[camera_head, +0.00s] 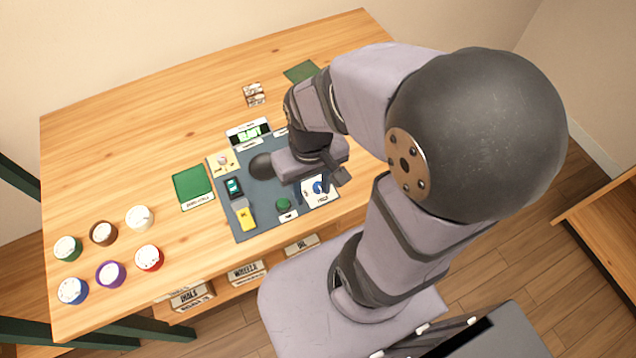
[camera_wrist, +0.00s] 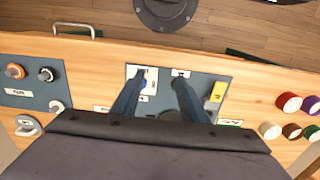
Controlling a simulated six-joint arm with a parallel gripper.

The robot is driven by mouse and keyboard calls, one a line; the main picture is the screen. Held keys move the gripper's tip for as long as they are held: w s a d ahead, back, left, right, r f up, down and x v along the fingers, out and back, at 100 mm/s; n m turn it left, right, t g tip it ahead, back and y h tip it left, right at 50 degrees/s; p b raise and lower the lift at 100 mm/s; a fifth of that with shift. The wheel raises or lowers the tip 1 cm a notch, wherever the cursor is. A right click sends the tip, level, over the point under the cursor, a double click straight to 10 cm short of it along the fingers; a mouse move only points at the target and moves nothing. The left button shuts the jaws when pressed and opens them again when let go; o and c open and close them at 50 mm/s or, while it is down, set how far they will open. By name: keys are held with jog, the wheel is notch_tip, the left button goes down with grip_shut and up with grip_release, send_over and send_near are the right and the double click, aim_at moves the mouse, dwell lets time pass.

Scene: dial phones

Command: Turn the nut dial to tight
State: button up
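A blue dial (camera_head: 319,187) sits on a white plate at the front right corner of the grey panel (camera_head: 258,219). Its label is too small to read, so I cannot tell whether it is the nut dial. A green dial (camera_head: 284,204) is to its left, and a small pale knob sits on a beige plate (camera_head: 222,161) at the back left. Contact with a dial cannot be told.
A lit green display (camera_head: 249,134) stands at the panel's back. A yellow piece (camera_head: 246,219) is at its front left. A green mat (camera_head: 192,183) lies left of it, and several coloured pots, one red (camera_head: 148,258), stand farther left. The table's back left is bare.

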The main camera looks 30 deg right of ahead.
aim_at(317, 185)
jog(key=shift+m, duration=0.3)
jog(key=f+b, duration=0.1)
jog(key=f, duration=0.1)
jog(key=d+f+b, duration=0.1)
jog(key=f+b, duration=0.1)
jog(key=shift+w+d+f, duration=0.15)
jog(key=shift+w+f, duration=0.05)
jog(key=shift+m+t, duration=0.3)
jog(key=w+b, duration=0.1)
jog(key=w+d+f+b, duration=0.1)
jog(key=b, duration=0.1)
jog(key=w+d+f+b, duration=0.1)
jog(key=shift+w, duration=0.4)
jog(key=r+n, duration=0.1)
jog(key=n, duration=0.2)
jog(key=r+n, duration=0.2)
jog(key=n, duration=0.1)
jog(key=w+r+n, duration=0.1)
jog(key=n, duration=0.2)
jog(key=shift+w+d+r, duration=0.1)
jog(key=shift+d+r, duration=0.05)
jog(key=shift+d, duration=0.1)
jog(key=shift+f, duration=3.7)
grip_shut()
